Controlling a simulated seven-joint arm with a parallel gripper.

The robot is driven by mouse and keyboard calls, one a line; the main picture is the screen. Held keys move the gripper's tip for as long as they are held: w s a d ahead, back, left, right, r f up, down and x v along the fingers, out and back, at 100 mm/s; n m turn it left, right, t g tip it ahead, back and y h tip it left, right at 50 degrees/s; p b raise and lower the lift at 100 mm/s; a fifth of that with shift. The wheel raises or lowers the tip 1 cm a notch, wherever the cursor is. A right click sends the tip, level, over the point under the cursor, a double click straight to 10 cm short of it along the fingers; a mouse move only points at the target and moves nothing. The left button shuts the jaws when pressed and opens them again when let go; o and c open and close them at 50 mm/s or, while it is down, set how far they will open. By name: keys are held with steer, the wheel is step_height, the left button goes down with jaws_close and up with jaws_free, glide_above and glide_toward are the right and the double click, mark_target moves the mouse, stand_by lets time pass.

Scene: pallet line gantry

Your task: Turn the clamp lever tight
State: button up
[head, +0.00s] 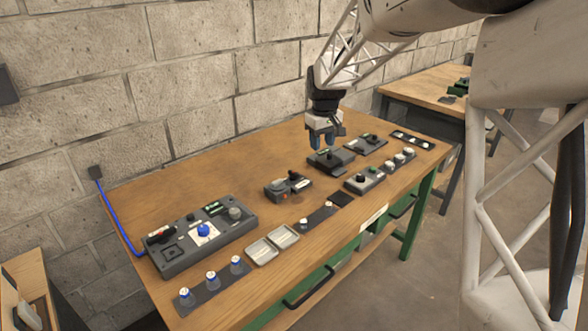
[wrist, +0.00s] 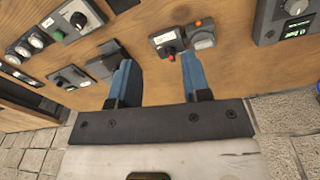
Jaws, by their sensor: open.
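My gripper (head: 324,146) is open and empty, pointing down above the back middle of the bench. In the wrist view its two blue fingers stand wide apart, with bare wood between them (wrist: 157,65). A dark block with a raised black part (head: 330,161) is just below the gripper; it is partly hidden behind one finger in the wrist view (wrist: 103,62). Left of it is a small grey unit (head: 288,187) with a black handle and an orange-red button; it also shows in the wrist view (wrist: 203,40). I cannot tell which part is the clamp lever.
A large grey console (head: 178,254) with a blue knob is at the bench's left. Two shallow trays (head: 262,252) lie near the front edge. A black-knob box (head: 356,187) and another unit (head: 366,145) are on the right. Bare wood lies behind, toward the block wall.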

mark_target(293, 172)
steer(key=w+a+f+n, duration=0.1)
steer(key=w+a+f, duration=0.2)
steer(key=w+f, duration=0.1)
steer(key=w+a+f, duration=0.3)
steer(key=w+f, duration=0.1)
steer(key=w, duration=0.2)
steer(key=w+a+f+n, duration=0.1)
steer(key=w+a+f, duration=0.2)
steer(key=w+f, duration=0.2)
steer(key=shift+w+f+n+g, duration=0.1)
steer(key=shift+w+n+g, duration=0.05)
steer(key=shift+n+g, duration=0.2)
steer(key=shift+f, duration=3.9)
steer(key=shift+c, duration=0.2)
jaws_close()
